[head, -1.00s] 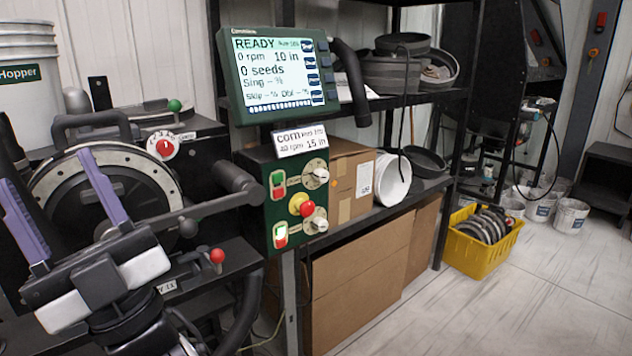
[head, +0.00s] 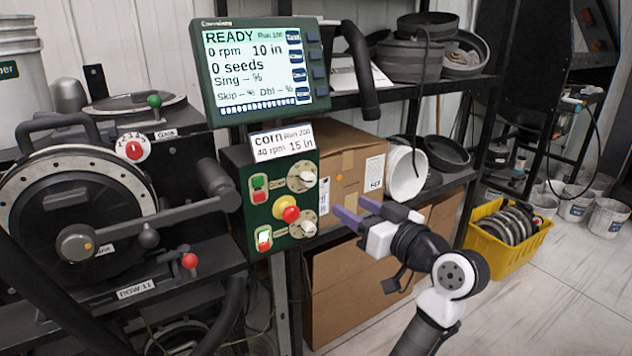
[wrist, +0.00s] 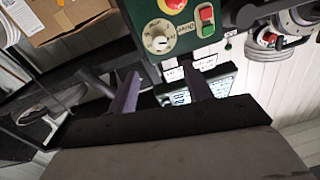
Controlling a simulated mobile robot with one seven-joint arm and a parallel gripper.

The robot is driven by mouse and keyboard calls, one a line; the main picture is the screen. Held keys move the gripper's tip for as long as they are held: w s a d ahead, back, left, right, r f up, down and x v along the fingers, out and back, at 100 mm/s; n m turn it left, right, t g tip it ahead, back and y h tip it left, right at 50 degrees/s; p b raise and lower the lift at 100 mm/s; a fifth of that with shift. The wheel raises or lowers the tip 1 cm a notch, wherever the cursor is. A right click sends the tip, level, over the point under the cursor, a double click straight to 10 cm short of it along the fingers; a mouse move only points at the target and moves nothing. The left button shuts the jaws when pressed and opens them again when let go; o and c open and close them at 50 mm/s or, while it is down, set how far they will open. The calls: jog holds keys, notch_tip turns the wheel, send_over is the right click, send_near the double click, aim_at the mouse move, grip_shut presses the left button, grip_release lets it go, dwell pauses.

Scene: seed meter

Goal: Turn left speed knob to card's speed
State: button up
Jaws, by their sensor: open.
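The green control panel (head: 240,160) has two pale dial knobs, an upper one (head: 302,178) and a lower one (head: 303,225). I cannot read which is the left speed knob. The white card (head: 284,143) above reads corn, Run 200, 40 rpm, 15 in. The screen (head: 262,66) reads READY, 0 rpm, 10 in, 0 seeds. My gripper (head: 352,212) is open and empty, right of the panel, its purple fingers pointing toward it. In the upside-down wrist view, the upper knob (wrist: 159,37) lies beyond the fingertips (wrist: 161,72), apart from them.
A red stop button (head: 287,209) sits between the knobs, with green-red switches (head: 258,189) left of them. A seed meter disc (head: 75,215) with a crank stands left. Cardboard boxes (head: 350,175) and a white bucket (head: 405,174) sit behind my gripper. A yellow crate (head: 500,236) is right.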

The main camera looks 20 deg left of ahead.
aim_at(312, 181)
jog(key=p+x, duration=0.2)
jog(key=x, duration=1)
jog(key=shift+w+a+p, duration=0.2)
jog(key=shift+a+p, duration=0.05)
jog(key=shift+p, duration=0.15)
jog(key=c, duration=1)
jog(key=shift+o, duration=0.2)
